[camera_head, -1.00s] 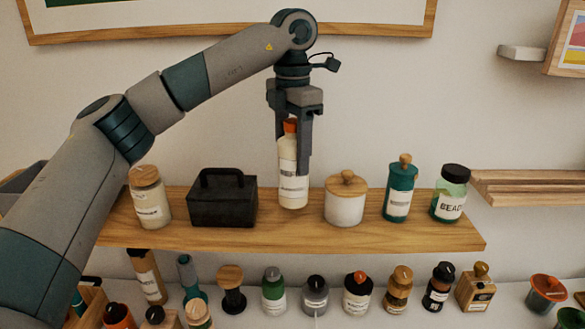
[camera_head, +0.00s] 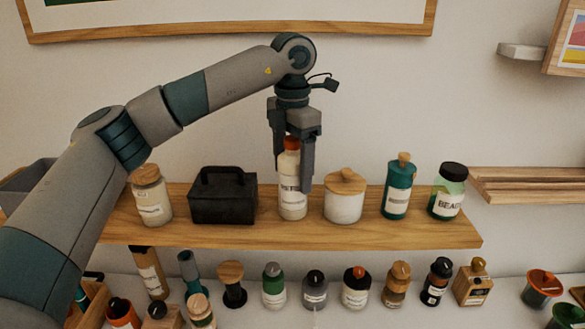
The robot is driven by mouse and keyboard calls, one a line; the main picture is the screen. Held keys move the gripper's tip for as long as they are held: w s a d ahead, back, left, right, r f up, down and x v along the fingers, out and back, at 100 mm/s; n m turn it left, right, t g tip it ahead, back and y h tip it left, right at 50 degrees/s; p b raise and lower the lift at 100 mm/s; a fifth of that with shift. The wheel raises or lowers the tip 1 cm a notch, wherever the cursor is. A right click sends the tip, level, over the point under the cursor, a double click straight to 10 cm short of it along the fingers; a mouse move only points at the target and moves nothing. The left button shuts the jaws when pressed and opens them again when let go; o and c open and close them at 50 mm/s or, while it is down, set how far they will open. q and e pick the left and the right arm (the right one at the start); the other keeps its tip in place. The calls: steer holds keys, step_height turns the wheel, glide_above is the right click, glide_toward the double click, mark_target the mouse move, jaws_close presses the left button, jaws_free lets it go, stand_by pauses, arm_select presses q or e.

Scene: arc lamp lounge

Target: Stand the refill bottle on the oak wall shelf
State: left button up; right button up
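The refill bottle (camera_head: 292,200), white-labelled with an orange-red cap, stands upright on the oak wall shelf (camera_head: 400,236), between a black caddy and a white jar. My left gripper (camera_head: 293,176) points straight down over the bottle. Its fingers are apart, one on each side of the bottle's upper part, and look opened. The right finger covers part of the label, so any remaining contact there is hard to see. My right gripper is not in view.
On the shelf, a cork-topped jar (camera_head: 150,200) and the black caddy (camera_head: 223,198) stand left of the bottle. The white jar (camera_head: 343,202), a teal bottle (camera_head: 396,195) and a green jar (camera_head: 447,195) stand right. Several bottles line the surface below.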

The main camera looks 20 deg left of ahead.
mark_target(293, 138)
arm_select(q)
steer(key=shift+r, duration=0.25)
steer(key=shift+r, duration=0.25)
step_height(293, 138, up, 10)
steer(key=b, duration=0.3)
steer(key=shift+f, duration=0.1)
steer(key=shift+r, duration=0.8)
